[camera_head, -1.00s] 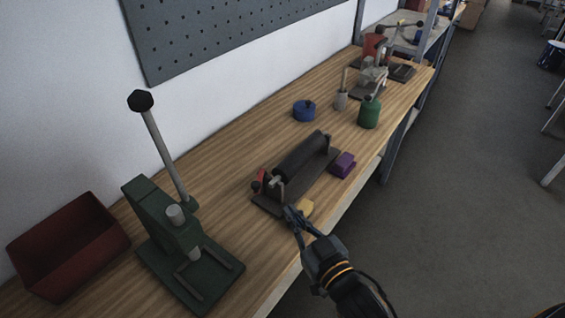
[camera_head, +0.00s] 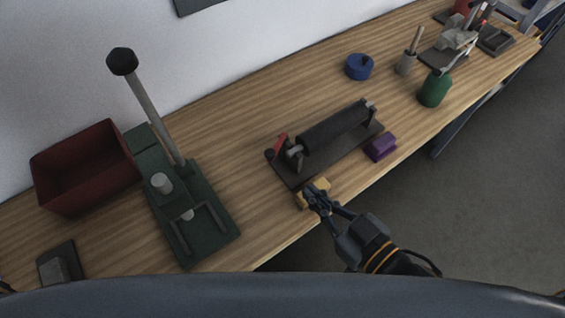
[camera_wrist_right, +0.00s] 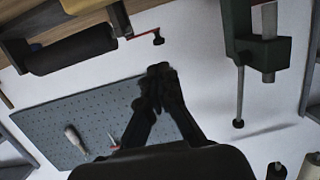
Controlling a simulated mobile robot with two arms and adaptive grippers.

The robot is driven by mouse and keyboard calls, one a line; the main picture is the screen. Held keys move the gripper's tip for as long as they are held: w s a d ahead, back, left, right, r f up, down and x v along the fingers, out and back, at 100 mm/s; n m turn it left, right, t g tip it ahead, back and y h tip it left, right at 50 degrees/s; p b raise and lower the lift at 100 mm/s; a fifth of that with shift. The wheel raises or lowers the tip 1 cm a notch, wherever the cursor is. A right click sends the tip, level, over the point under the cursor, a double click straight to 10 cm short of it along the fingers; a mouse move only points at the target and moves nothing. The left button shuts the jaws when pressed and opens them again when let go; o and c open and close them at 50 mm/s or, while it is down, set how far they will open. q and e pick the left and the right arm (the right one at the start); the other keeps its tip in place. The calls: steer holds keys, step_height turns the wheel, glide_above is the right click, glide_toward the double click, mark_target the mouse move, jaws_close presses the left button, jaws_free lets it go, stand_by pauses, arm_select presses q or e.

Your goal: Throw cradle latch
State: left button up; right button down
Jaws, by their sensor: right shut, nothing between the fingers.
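The cradle (camera_head: 325,147) is a dark base plate on the wooden bench with a black roller (camera_head: 335,127) lying between its end supports. A red latch lever (camera_head: 279,144) with a dark knob stands at its left end; it also shows in the right wrist view (camera_wrist_right: 147,37). My right gripper (camera_head: 310,189) is shut and empty, just in front of the cradle's near left corner, over a yellow block (camera_head: 318,192) that it partly hides. Whether it touches the block I cannot tell. In the right wrist view its fingertips (camera_wrist_right: 159,70) are together. My left gripper is not in view.
A green lever press (camera_head: 190,210) and a red bin (camera_head: 85,168) stand at the left. A purple block (camera_head: 380,147) lies right of the cradle. Bench is clear between press and cradle.

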steer(key=p, duration=0.1)
glide_toward(273, 157)
steer(key=x, duration=0.2)
steer(key=p+x, duration=0.1)
steer(key=x, duration=0.3)
steer(key=shift+w+r, duration=0.1)
steer(key=shift+r, duration=0.05)
steer(key=shift+w+a, duration=0.15)
steer(key=shift+w, duration=0.05)
steer(key=shift+w+a+p, duration=0.1)
steer(key=shift+w+p, duration=0.05)
steer(key=shift+p, duration=0.15)
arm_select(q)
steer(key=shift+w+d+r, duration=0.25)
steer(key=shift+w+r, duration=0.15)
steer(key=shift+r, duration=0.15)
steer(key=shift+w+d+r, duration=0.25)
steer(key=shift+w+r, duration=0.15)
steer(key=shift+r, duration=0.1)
